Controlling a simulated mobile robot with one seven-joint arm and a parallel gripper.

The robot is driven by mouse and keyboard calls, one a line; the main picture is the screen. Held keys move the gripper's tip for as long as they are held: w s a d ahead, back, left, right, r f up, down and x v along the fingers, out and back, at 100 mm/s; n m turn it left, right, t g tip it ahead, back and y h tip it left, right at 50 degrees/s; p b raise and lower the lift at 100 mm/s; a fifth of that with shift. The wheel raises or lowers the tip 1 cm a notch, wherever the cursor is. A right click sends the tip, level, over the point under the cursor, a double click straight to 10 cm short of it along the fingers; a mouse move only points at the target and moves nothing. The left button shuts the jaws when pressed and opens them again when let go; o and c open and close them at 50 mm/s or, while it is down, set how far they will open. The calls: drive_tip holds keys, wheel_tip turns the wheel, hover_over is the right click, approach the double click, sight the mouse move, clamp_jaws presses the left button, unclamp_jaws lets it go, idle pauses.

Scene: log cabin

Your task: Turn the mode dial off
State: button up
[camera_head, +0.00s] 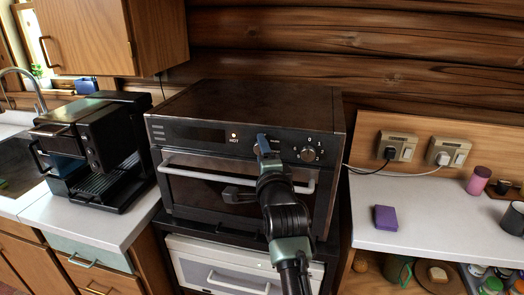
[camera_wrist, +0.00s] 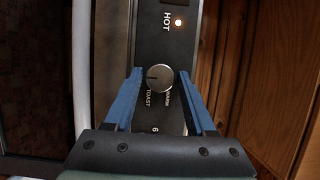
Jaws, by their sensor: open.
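In the head view my gripper (camera_head: 263,145) hides this dial. A second dial (camera_head: 308,154) shows just to its right.
The HOT light (camera_wrist: 178,22) is lit. The oven's door handle (camera_head: 195,168) runs below the panel. A coffee machine (camera_head: 98,150) stands left; a purple block (camera_head: 386,217) lies on the right counter. A wooden wall is close behind the oven.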

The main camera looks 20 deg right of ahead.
clamp_jaws()
idle(0.3)
